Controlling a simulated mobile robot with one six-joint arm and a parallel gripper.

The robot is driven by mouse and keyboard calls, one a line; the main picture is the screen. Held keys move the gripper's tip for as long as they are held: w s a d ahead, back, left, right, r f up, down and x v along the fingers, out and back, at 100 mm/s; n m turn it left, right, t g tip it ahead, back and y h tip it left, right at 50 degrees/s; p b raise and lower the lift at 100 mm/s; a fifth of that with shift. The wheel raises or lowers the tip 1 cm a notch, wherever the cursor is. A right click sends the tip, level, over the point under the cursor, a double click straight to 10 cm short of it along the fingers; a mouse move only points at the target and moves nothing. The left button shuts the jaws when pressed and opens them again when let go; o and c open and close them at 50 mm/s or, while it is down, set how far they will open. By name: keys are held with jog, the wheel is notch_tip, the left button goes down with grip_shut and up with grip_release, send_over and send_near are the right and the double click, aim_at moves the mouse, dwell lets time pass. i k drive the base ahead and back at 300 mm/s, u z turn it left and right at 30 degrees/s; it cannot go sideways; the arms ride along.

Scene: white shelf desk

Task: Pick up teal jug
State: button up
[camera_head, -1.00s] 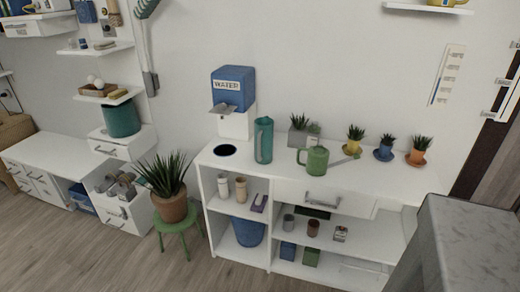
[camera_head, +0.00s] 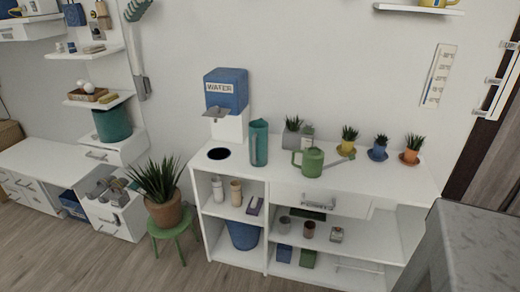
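The teal jug (camera_head: 259,143) is tall and narrow and stands upright on the white shelf desk (camera_head: 390,180). It stands just right of the dark round opening (camera_head: 218,153) in the desk top and to the right of the blue water dispenser (camera_head: 226,92). A green watering can (camera_head: 310,161) stands to its right. Nothing hides the jug. My gripper is not in view.
Small potted plants (camera_head: 348,142) line the back of the desk. A large potted plant (camera_head: 162,200) on a green stool (camera_head: 175,234) stands left of the desk. A grey block-like surface (camera_head: 480,225) fills the lower right. Floor shows at front left.

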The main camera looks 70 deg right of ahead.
aim_at(258, 146)
jog(key=i, duration=0.9)
jog(key=u, duration=0.05)
